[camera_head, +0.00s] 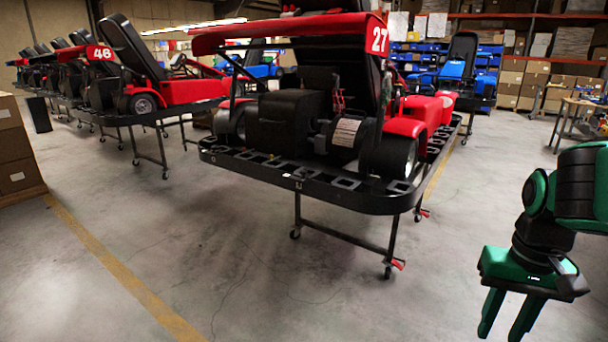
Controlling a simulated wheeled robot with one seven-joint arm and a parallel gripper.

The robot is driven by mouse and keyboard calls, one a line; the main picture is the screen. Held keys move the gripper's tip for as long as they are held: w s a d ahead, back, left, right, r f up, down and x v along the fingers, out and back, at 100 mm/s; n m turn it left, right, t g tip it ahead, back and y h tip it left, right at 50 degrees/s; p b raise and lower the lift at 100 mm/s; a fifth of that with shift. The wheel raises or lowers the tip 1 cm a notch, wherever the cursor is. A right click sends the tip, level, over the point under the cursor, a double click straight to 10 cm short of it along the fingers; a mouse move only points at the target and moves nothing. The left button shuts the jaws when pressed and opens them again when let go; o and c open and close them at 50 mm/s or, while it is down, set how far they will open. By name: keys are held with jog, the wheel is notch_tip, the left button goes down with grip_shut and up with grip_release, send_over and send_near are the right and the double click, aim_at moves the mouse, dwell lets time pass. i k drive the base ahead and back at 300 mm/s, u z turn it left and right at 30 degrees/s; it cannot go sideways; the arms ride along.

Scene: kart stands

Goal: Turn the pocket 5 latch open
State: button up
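A red kart (405,112) marked 27 sits on a black stand (378,203) in the middle of the view. Along the stand's near edge runs a row of square openings (346,184) that look like pockets. I cannot tell which is pocket 5, and no latch can be made out at this size. My gripper (504,326), green with two fingers pointing down, is at the lower right. Its fingers are apart with nothing between them. It is clear of the stand, to its right and nearer to me.
The stand's legs (391,240) end in casters with red levers (398,264). More red karts (190,90) stand in a row at the left. Cardboard boxes (17,150) are at the left edge. A workbench (582,112) is at the right back. The floor before the stand is clear.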

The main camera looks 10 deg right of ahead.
aim_at(303, 172)
jog(key=k, duration=1.05)
jog(key=u, duration=0.7)
jog(key=i, duration=1.25)
jog(key=z, duration=0.4)
jog(key=i, duration=0.75)
jog(key=z, duration=0.05)
